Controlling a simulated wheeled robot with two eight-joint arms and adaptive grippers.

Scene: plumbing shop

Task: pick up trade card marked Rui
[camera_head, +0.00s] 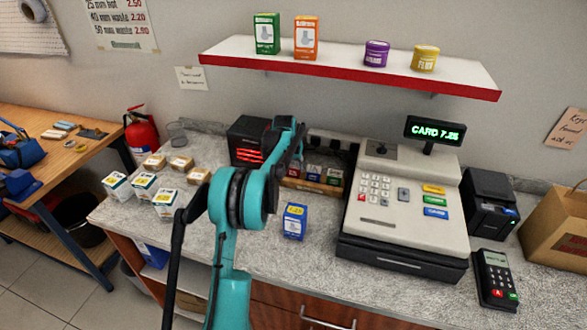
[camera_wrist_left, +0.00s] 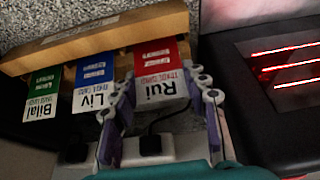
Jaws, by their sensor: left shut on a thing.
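The trade card marked Rui (camera_wrist_left: 158,82), white with a red top, shows in the left wrist view at the wooden card rack (camera_wrist_left: 110,32). My left gripper (camera_wrist_left: 163,88) is shut on it, one finger along each side edge. The Liv card (camera_wrist_left: 93,88), blue and white, and the Bilal card (camera_wrist_left: 43,97), green and white, stand beside it in the rack. In the head view the rack (camera_head: 312,187) stands at the back of the counter, left of the till. My left arm partly covers the gripper and card there. My right gripper is not in view.
A black heater with glowing red bars (camera_head: 248,142) stands close left of the rack. The till (camera_head: 405,205) is on the right. A blue box (camera_head: 294,221) stands in front of the rack. Several small boxes (camera_head: 143,183) are at the left. A shelf (camera_head: 350,67) hangs above.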

